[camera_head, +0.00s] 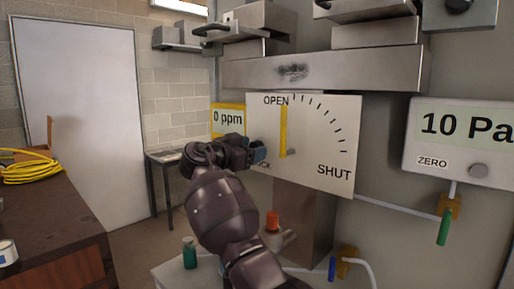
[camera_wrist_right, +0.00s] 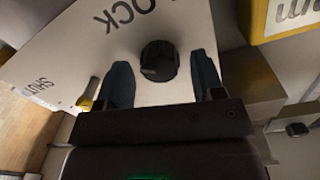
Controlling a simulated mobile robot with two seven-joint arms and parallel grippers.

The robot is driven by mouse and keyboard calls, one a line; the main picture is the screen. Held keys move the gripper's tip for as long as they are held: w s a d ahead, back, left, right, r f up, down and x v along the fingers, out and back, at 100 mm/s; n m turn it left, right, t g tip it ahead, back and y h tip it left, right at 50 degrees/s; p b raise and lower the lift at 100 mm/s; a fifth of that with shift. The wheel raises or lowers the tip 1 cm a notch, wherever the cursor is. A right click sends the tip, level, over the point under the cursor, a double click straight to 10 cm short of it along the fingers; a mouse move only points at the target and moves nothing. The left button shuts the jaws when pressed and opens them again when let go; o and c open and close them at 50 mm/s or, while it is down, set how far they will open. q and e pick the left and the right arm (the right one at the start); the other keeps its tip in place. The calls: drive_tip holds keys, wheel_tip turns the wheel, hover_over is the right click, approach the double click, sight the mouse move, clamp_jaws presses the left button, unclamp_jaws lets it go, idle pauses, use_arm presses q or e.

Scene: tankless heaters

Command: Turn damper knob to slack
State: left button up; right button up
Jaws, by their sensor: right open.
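The damper plate (camera_head: 325,150) is a white panel with a scale from OPEN to SHUT. Its yellow pointer (camera_head: 283,132) stands upright at OPEN. In the right wrist view a round black knob (camera_wrist_right: 159,60) sits on the white plate near lettering that reads "OCK", its first letter cut off. My right gripper (camera_head: 260,154) is at the plate's lower left and hides the knob in the head view. Its two dark fingers are open, one on each side of the knob, with visible gaps. I cannot tell how deep the fingers reach around it. My left gripper is not in view.
A yellow-framed 0 ppm display (camera_head: 228,107) is just left of the plate. A metal duct (camera_head: 320,70) runs above it. A 10 Pa gauge (camera_head: 462,140) is at the right. An orange-capped item (camera_head: 272,220) and a green bottle (camera_head: 189,252) are below.

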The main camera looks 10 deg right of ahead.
drive_tip(key=shift+w+d, duration=0.1)
drive_tip(key=shift+c, duration=0.2)
drive_tip(key=c, duration=0.9)
